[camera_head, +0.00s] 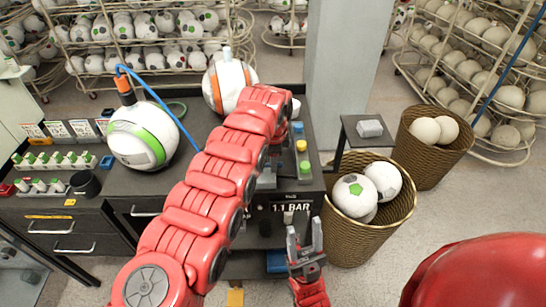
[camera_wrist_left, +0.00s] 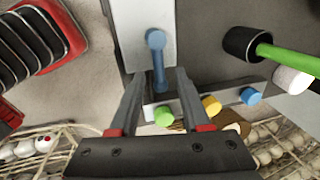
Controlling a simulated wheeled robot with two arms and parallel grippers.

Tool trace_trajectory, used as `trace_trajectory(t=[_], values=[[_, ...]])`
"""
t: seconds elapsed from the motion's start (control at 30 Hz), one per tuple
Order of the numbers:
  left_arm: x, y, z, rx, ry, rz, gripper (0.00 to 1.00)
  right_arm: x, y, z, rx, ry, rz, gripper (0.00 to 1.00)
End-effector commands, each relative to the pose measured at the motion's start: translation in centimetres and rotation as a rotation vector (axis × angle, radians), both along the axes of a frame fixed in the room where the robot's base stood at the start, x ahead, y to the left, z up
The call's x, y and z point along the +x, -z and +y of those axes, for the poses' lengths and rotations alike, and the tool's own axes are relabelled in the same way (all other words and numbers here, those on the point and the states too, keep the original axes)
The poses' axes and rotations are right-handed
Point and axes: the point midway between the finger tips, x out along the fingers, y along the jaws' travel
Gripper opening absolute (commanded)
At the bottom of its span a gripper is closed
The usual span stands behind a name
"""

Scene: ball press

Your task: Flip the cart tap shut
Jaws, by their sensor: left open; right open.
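In the left wrist view the tap's blue lever (camera_wrist_left: 158,65) stands on a pale plate (camera_wrist_left: 136,25). My left gripper (camera_wrist_left: 157,76) is open, its two fingers on either side of the lever; I cannot tell whether they touch it. In the head view my left gripper (camera_head: 269,178) is mostly hidden behind my red left arm, beside the cart's top, and the tap lever is not clearly visible. My right gripper (camera_head: 304,236) is open and empty, pointing up in front of the cart below the "1.1 BAR" display (camera_head: 290,208).
A green knob (camera_head: 305,167), yellow knob (camera_head: 301,146) and blue knob (camera_head: 298,127) line the cart's right edge. A green-white ball (camera_head: 140,140) and an orange-white ball (camera_head: 228,80) sit on top. Wicker baskets (camera_head: 343,238) (camera_head: 408,165) with balls stand right.

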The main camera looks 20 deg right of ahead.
Motion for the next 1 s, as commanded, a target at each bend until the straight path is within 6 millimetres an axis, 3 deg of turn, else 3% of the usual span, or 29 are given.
trace_trajectory(t=[0.4,0.67,1.0], values=[[0.06,0.55,0.13,0.004,-0.001,0.0,0.47,0.01,-0.15,0.0,0.0,0.0,0.0,0.5],[0.07,0.52,0.13,0.004,-0.001,0.0,0.02,0.0,-0.14,0.0,0.0,0.0,0.0,0.5],[0.08,0.49,0.13,0.004,-0.001,0.0,0.0,0.0,-0.14,0.0,0.0,0.0,0.0,0.5]])
